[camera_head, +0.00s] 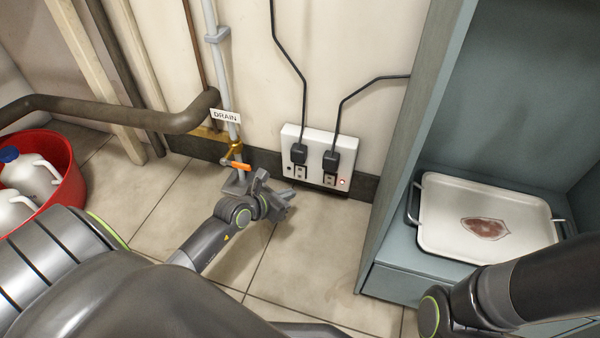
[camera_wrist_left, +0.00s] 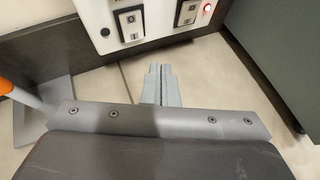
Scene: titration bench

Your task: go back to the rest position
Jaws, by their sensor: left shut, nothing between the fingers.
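A white power box (camera_head: 317,150) is on the wall low down, with two black plugs in it. Under the plugs are a left rocker switch (camera_head: 300,172) and a right rocker switch (camera_head: 328,180). A red lamp (camera_head: 342,182) glows beside the right switch. The left wrist view shows the left switch (camera_wrist_left: 130,22), the right switch (camera_wrist_left: 187,12) and the lit lamp (camera_wrist_left: 207,7). I cannot read which switch is the low tank one. My left gripper (camera_head: 290,197) is shut and empty, in front of and below the box; its fingers (camera_wrist_left: 160,82) appear apart from the switches. My right gripper is out of view.
A drain pipe with an orange-handled valve (camera_head: 236,165) and a DRAIN label (camera_head: 226,116) stands left of the box. A teal cabinet (camera_head: 395,285) with a white tray (camera_head: 445,235) is at right. A red tub (camera_head: 72,178) with white jugs is at left.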

